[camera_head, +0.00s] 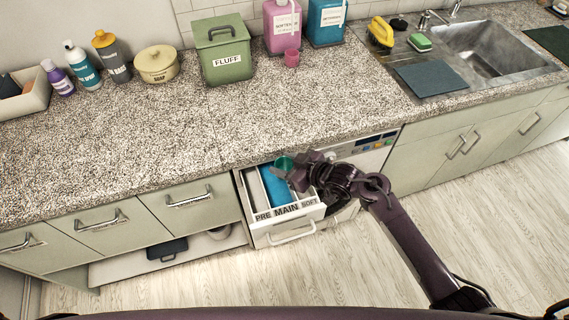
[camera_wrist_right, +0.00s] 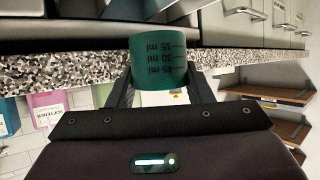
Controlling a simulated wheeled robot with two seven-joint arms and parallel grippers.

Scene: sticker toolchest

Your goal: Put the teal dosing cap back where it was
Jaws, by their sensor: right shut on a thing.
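The teal dosing cap (camera_head: 284,162) is held in my right gripper (camera_head: 293,170), above the back of the open dispenser drawer. In the right wrist view the cap (camera_wrist_right: 160,62) sits between the two fingers, its ml marks reading upside down. The drawer (camera_head: 292,236) has labels PRE, MAIN and SOFT, and blue liquid (camera_head: 276,188) shows in the MAIN compartment. The blue detergent bottle (camera_head: 327,22) stands at the back of the counter. My left gripper is out of view.
A green FLUFF bin (camera_head: 224,50), a SOAP pot (camera_head: 157,65) and several bottles stand left. The sink (camera_head: 488,48) is right. The counter's front is clear.

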